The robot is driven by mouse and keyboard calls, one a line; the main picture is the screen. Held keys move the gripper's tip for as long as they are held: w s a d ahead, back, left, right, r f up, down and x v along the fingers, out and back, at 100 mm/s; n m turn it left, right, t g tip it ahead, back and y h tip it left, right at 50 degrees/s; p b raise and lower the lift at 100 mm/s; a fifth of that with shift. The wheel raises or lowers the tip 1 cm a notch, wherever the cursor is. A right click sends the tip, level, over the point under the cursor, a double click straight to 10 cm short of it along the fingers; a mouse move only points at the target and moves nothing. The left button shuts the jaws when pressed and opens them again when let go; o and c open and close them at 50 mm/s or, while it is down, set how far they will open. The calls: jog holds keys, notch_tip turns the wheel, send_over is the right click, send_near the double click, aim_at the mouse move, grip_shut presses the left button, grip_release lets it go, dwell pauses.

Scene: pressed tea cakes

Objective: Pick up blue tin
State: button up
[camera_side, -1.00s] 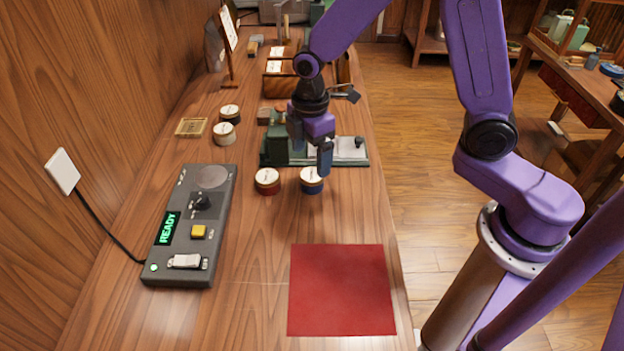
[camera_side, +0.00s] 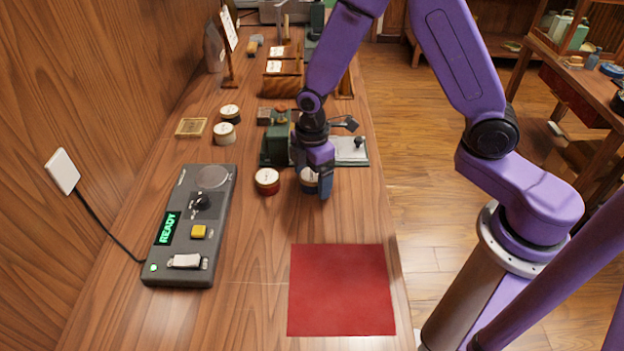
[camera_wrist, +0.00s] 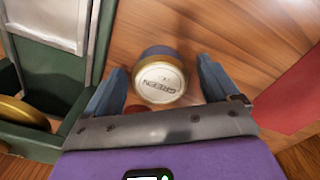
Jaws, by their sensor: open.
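The blue tin (camera_side: 307,184) stands upright on the bench, partly hidden behind a finger of my gripper (camera_side: 313,178) in the side view. In the wrist view the tin (camera_wrist: 160,80) shows a cream lid reading "GREEN" with a gold rim and a dark bluish body. My gripper (camera_wrist: 160,90) is open, pointing down, with one finger on either side of the tin. A gap shows between the tin and each finger in the wrist view.
A red tin (camera_side: 267,181) stands close to the left. A green press (camera_side: 276,148) is just behind. A control box (camera_side: 190,225) reading "READY" lies left. A red mat (camera_side: 341,290) lies in front, bare. Two more tins (camera_side: 224,133) (camera_side: 230,113) stand farther back.

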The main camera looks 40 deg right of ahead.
aim_at(312, 174)
jog(key=c, duration=1.2)
jog(key=shift+o, duration=0.2)
jog(key=shift+r, duration=0.1)
jog(key=shift+r, duration=0.55)
notch_tip(312, 174, up, 2)
jog(key=shift+r, duration=0.1)
jog(key=s+d+r, duration=0.4)
jog(key=s+r, duration=0.5)
jog(key=s, duration=0.4)
jog(key=shift+s+r, duration=0.25)
